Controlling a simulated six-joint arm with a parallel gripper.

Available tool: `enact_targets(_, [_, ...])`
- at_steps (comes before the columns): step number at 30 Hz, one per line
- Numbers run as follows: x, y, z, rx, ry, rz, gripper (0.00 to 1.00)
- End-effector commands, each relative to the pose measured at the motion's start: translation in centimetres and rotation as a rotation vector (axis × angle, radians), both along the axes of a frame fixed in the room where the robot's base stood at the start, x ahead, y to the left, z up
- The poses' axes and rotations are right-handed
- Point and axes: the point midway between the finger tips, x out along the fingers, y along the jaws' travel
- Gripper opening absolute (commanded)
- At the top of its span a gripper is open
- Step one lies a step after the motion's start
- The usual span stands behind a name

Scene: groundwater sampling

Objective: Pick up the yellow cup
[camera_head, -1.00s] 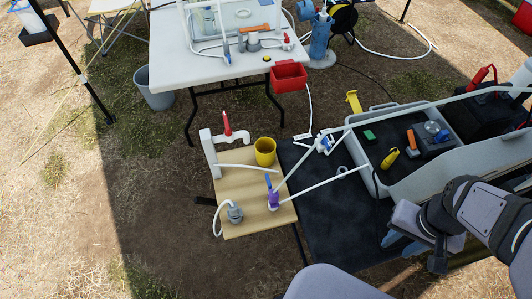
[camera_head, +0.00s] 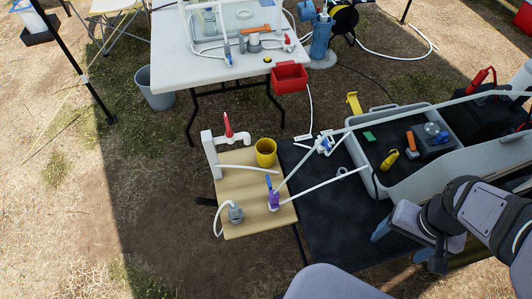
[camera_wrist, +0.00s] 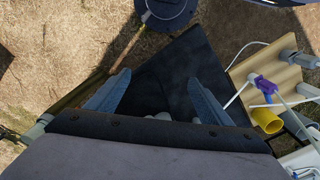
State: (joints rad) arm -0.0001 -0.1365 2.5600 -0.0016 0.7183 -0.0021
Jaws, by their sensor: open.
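The yellow cup (camera_head: 265,152) stands upright on the light wooden board (camera_head: 237,224), at its back right corner beside the white pipe fitting. In the wrist view the yellow cup (camera_wrist: 267,121) shows at the right, to the right of my gripper's fingers. My gripper (camera_wrist: 158,92) is open and empty, with its two blue fingers apart over the black table surface (camera_wrist: 165,70). In the head view my gripper (camera_head: 405,244) is at the lower right, in front of the grey tray and well away from the cup.
A purple-and-blue valve (camera_head: 273,199) with white tubes stands near the cup; a tube passes close to it. A white pipe with a red handle (camera_head: 228,126) is left of it. A grey tray (camera_head: 378,190) of tools lies right. A white table (camera_head: 190,62) stands behind.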

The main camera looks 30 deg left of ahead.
Motion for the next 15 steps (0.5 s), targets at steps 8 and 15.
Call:
enact_targets(8, [0.0,0.0,6.8,0.0,0.0,0.002,0.74])
enact_targets(15, [0.0,0.0,10.8,-0.001,0.0,0.005,0.74])
